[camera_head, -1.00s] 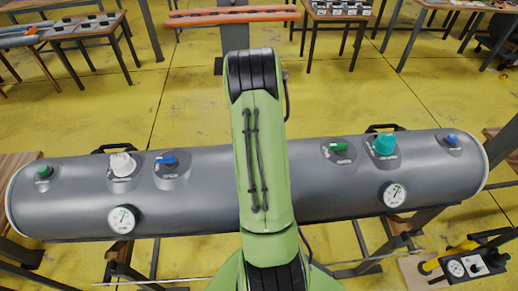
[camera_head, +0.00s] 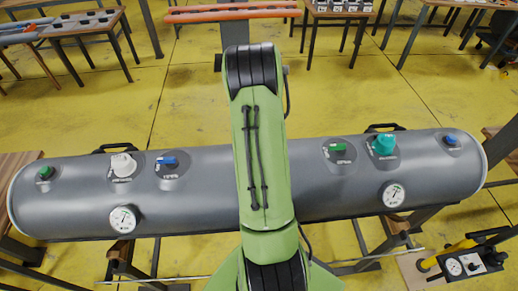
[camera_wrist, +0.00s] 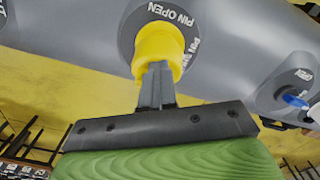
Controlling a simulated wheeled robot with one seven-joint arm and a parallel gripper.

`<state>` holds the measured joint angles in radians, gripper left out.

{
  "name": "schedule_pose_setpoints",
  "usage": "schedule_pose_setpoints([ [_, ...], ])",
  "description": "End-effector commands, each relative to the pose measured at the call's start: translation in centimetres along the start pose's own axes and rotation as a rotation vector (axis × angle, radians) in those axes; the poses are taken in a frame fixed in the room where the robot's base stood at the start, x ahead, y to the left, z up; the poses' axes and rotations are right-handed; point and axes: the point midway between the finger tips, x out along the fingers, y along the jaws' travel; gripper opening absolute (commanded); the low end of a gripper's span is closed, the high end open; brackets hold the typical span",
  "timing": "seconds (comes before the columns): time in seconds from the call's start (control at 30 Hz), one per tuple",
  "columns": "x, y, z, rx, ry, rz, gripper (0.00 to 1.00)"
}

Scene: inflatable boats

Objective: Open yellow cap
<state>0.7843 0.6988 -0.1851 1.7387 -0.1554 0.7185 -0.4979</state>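The yellow cap (camera_wrist: 157,48) sits on a dark round seat on the grey boat tube in the wrist view, with "PIN OPEN" lettering around it. My gripper (camera_wrist: 158,72) is at the near end of the cap. Its two dark fingers are close together, and their tips overlap the cap's end, seemingly pinching it. The tips' exact contact is partly hidden. In the head view my green arm covers the middle of the grey tube (camera_head: 210,200), and the yellow cap and gripper are hidden behind it.
The tube also carries a white cap (camera_head: 122,165), a teal cap (camera_head: 384,144), blue and green valves, and two gauges (camera_head: 123,219). A blue valve (camera_wrist: 295,100) is at the right in the wrist view. A pump (camera_head: 470,258) stands at lower right. Tables stand behind.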

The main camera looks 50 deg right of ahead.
Motion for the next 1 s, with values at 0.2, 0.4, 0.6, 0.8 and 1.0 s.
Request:
schedule_pose_setpoints([
  [0.2, -1.3, -0.6, 0.7, -0.005, 0.017, 0.008, 0.00],
  [0.4, -2.3, -1.2, 2.0, -0.003, 0.014, 0.007, 0.00],
  [0.6, -3.4, -1.8, 3.1, -0.001, 0.012, 0.006, 0.00],
  [0.8, -3.9, -2.3, 3.8, -0.001, 0.011, 0.005, 0.00],
  [1.0, -3.9, -2.2, 3.9, -0.001, 0.011, 0.005, 0.00],
])
